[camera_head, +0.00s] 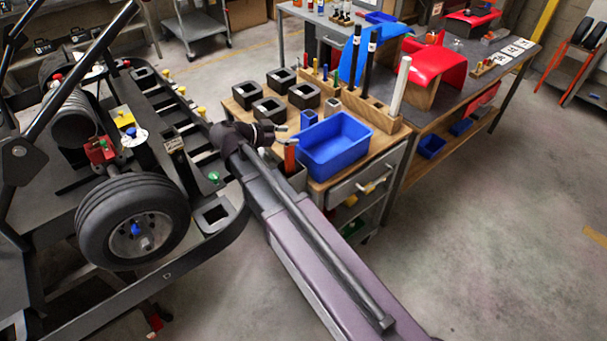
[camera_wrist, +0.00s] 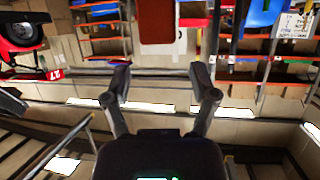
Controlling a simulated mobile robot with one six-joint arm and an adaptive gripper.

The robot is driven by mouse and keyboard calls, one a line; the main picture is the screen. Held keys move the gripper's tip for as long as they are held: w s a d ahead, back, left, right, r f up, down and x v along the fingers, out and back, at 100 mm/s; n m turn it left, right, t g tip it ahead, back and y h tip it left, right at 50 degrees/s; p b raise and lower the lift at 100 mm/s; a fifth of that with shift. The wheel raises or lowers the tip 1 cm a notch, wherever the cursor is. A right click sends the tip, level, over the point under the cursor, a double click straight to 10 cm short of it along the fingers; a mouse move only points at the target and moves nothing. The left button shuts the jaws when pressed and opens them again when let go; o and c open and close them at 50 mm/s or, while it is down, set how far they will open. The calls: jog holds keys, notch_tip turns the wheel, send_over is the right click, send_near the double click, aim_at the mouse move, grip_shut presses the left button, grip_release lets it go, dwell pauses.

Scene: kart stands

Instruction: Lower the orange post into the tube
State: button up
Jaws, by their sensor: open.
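An orange post (camera_head: 291,156) stands upright at the near edge of the wooden workbench, left of the blue bin; its lower part is hard to make out behind my arm. My gripper (camera_head: 284,134) is at the top end of the post in the head view; I cannot tell whether it touches it. In the wrist view my gripper (camera_wrist: 160,82) has its two fingers spread with nothing between them, and the post does not show. A square opening (camera_head: 213,214) is in the kart frame's corner; I cannot tell whether it is the tube.
The blue bin (camera_head: 334,144) stands right beside the post. Several black square blocks (camera_head: 271,109) are behind on the bench, and a wooden rack (camera_head: 366,109) holds tall black and white posts. The kart's wheel (camera_head: 133,222) is at left. The right floor is clear.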

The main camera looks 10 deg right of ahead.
jog(key=shift+r+p, duration=0.35)
jog(key=shift+r, duration=0.25)
dwell(0.4)
